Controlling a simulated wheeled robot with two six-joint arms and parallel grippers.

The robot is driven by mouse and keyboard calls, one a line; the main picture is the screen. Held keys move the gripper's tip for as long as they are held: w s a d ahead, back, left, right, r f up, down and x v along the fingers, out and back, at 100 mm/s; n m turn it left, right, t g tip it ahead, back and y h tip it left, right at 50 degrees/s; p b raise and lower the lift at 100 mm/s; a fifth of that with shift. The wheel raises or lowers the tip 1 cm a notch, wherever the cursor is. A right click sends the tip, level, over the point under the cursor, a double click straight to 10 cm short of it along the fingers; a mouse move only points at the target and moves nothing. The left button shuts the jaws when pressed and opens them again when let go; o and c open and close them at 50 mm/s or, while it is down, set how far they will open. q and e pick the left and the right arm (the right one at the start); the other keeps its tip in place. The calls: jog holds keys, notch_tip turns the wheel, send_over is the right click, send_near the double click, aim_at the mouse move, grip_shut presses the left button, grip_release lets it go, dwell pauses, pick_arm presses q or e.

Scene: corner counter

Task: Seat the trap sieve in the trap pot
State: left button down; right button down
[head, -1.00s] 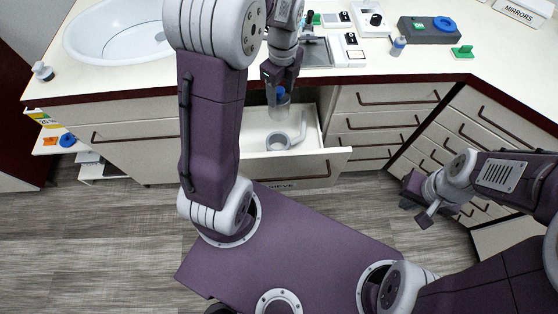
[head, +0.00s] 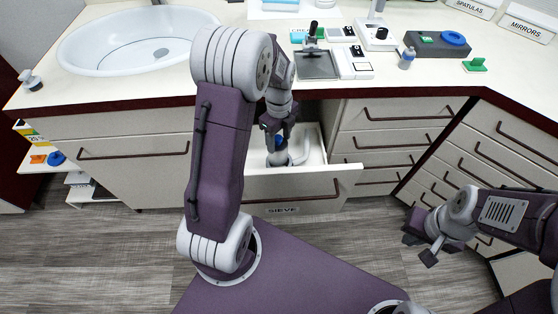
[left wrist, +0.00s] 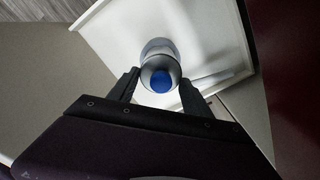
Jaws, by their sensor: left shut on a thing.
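My left gripper (head: 278,133) reaches down into the open drawer and is shut on the trap sieve (head: 279,143), a grey, see-through cylinder with a blue top. In the left wrist view the sieve (left wrist: 161,80) is between the two fingers (left wrist: 158,88), its blue top facing the camera. The trap pot (head: 299,155), a grey cup with a curved side pipe, stands in the drawer. The sieve's lower end is at the pot's mouth; I cannot tell how deep it sits. My right gripper (head: 420,247) is open and empty, away from the drawer.
The white drawer (head: 314,181) labelled SIEVE is pulled out, its walls close around my left gripper. Closed drawers (head: 384,142) stand to the right.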

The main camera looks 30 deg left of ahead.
aim_at(279, 146)
pick_arm(q)
notch_tip(279, 146, down, 4)
jog(key=shift+s+d+r+b, duration=0.1)
jog(key=shift+s+b, duration=0.05)
jog(key=shift+b, duration=0.2)
jog(key=shift+s+d+f, duration=0.1)
jog(key=shift+f, duration=0.2)
notch_tip(279, 146, down, 4)
jog(key=shift+f, duration=0.25)
jog(key=c, duration=0.9)
grip_release()
jog(key=shift+a, duration=0.2)
jog(key=o, duration=0.4)
jog(key=shift+r, duration=0.1)
jog(key=shift+o, duration=0.2)
jog(key=shift+a, duration=0.1)
